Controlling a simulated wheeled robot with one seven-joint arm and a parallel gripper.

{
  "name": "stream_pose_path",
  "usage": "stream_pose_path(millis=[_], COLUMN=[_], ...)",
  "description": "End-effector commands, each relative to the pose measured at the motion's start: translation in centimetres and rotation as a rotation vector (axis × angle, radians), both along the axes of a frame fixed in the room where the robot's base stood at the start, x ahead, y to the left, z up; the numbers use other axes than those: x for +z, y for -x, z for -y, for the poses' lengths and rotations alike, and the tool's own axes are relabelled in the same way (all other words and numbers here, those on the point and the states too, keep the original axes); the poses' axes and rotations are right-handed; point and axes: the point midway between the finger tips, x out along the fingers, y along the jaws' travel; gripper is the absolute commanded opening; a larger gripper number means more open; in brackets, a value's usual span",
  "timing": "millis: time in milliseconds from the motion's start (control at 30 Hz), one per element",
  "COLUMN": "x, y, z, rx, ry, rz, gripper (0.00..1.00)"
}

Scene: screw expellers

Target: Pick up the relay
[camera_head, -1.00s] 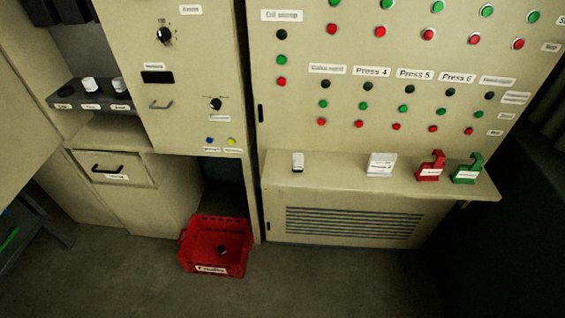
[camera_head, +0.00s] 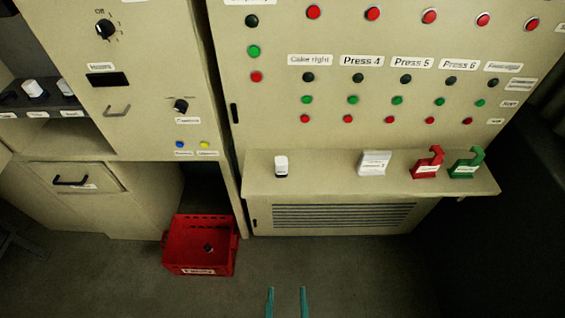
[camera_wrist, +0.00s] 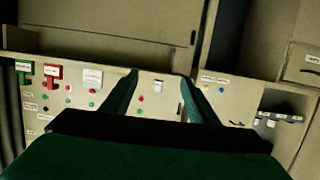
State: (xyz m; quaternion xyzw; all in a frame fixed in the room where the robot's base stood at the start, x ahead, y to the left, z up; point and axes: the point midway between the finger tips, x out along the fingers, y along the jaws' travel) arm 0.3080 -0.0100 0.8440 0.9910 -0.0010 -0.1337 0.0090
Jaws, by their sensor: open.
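A small white block with a dark base (camera_head: 281,166), which looks like a relay, stands upright at the left of the beige ledge (camera_head: 330,182). A wider white labelled box (camera_head: 374,162) stands to its right; I cannot read its label. My gripper (camera_head: 287,290) shows as two teal fingers at the bottom of the head view, apart and empty, in front of the cabinet. In the wrist view the scene is upside down, and the small white block (camera_wrist: 158,84) appears between the open fingers (camera_wrist: 158,76), at a distance.
A red hooked piece (camera_head: 427,163) and a green one (camera_head: 467,163) stand at the ledge's right. A red crate (camera_head: 199,245) with a dark item inside is on the floor. White blocks (camera_head: 33,88) sit on a rack at left. Buttons cover the panel above the ledge.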

Motion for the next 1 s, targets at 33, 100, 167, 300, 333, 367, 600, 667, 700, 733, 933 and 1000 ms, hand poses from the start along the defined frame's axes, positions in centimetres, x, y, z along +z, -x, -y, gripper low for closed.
stream_pose_path(millis=[33, 100, 167, 300, 333, 367, 600, 667, 700, 733, 933, 1000], x=[0.0, -0.2, -0.2, 0.2, 0.4, 0.6, 3.4, 4.4, 5.1, 5.6, 8.6, 9.4], y=[-2.0, -4.3, -6.3, -10.8, -11.7, -12.7, -19.9, -21.6, -22.6, -23.3, -26.9, -27.5], z=[0.1, 0.3, 0.5, 0.8, 0.8, 0.9, 0.8, 0.8, 0.7, 0.6, 0.2, 0.0], rx=[0.003, 0.005, 0.006, 0.011, 0.012, 0.014, 0.037, 0.045, 0.051, 0.057, 0.085, 0.092], ry=[0.001, 0.004, 0.004, 0.004, 0.005, 0.004, -0.002, -0.003, -0.005, -0.007, -0.009, -0.011], rz=[0.004, -0.006, -0.014, -0.033, -0.037, -0.041, -0.072, -0.080, -0.085, -0.089, -0.111, -0.116], gripper=[0.54, 0.54, 0.54, 0.54, 0.54, 0.54, 0.54, 0.54, 0.54, 0.54, 0.54, 0.54])
